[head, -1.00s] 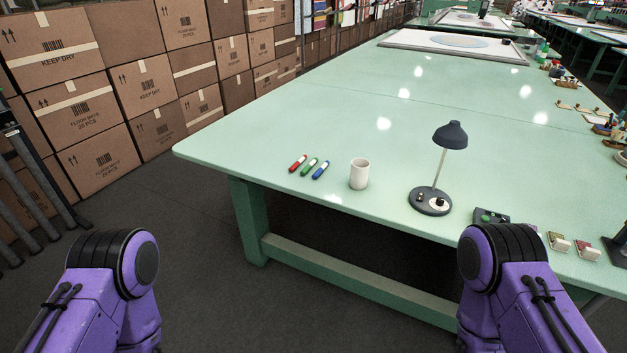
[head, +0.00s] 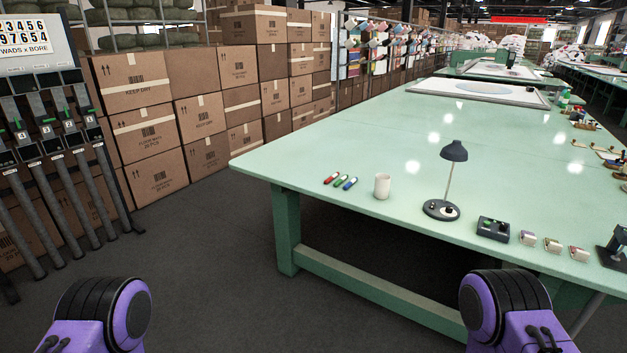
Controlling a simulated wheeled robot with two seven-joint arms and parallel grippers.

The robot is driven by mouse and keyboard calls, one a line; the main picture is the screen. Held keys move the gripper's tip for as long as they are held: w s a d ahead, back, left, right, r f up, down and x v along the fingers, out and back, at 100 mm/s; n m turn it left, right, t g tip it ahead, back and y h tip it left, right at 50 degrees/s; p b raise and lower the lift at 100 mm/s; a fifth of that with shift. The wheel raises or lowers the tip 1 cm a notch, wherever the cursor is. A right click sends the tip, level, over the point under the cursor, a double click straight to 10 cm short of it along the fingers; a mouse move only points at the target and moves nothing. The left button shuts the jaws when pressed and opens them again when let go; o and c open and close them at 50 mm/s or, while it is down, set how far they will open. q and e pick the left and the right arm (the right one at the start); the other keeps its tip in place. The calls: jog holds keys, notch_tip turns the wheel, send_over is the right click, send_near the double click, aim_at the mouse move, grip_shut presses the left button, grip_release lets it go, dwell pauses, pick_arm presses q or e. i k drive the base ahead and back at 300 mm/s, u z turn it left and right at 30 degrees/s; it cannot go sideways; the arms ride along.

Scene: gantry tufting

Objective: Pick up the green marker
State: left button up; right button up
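The green marker (head: 341,181) lies on the near left part of the green table (head: 330,148). It is between a red marker (head: 331,178) on its left and a blue marker (head: 350,183) on its right. A white cup (head: 382,186) stands just right of the markers. Neither of my grippers is in view.
A dark desk lamp (head: 441,208) stands right of the cup, with a dark box with buttons (head: 493,229) beyond it. Stacked cartons (head: 150,120) line the left side. A rack of tubes (head: 60,170) stands at far left. The floor before the table is clear.

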aim_at(344, 178)
jog(key=u, duration=0.7)
jog(key=i, duration=0.85)
jog(key=u, duration=0.7)
jog(key=i, duration=0.95)
jog(key=z, duration=0.4)
jog(key=i, duration=0.75)
jog(key=z, duration=0.6)
